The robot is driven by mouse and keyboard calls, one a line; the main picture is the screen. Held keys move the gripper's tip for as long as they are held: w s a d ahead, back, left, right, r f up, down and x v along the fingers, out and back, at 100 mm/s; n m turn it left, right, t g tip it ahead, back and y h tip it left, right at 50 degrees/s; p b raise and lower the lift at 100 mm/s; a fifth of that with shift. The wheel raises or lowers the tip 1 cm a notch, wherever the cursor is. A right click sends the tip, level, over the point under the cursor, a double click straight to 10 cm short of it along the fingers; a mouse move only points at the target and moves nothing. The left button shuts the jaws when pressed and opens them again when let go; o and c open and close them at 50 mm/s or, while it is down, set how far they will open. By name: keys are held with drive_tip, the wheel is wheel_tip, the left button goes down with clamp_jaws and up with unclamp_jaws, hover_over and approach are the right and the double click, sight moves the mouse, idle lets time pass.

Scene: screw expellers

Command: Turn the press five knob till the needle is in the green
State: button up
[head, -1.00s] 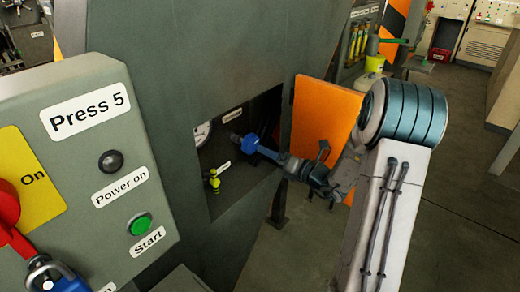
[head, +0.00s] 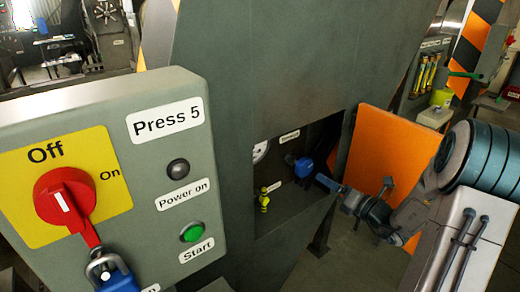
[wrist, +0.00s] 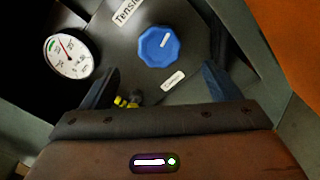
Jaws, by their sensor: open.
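The blue knob (head: 303,167) sits in the dark recess of the press; it also shows in the wrist view (wrist: 158,46). The round white gauge (wrist: 70,56) is left of the knob, with a green band at its upper left edge. Its thin red needle points up and left; the picture is too small to tell whether it lies in the green.
A yellow fitting (head: 263,199) is below the gauge. An orange panel (head: 392,150) stands right of the recess, close to my arm. The Press 5 control box (head: 140,160) with a red switch (head: 65,198) and green start button (head: 192,232) is at left.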

sight(297, 163)
drive_tip(key=w+a+n+b, duration=0.2)
drive_tip(key=w+n, duration=0.1)
drive_tip(key=w+a+n+b, duration=0.2)
drive_tip(key=w+a+n, duration=0.1)
drive_tip(key=w, duration=0.1)
drive_tip(key=w+a+n+b, duration=0.2)
drive_tip(key=w+a+n, duration=0.1)
drive_tip(key=w, duration=0.1)
drive_tip(key=shift+w+a+f+b, duration=0.1)
drive_tip(key=shift+a+b, duration=0.1)
drive_tip(key=shift+b, duration=0.15)
idle(0.4)
drive_tip(key=c, duration=1)
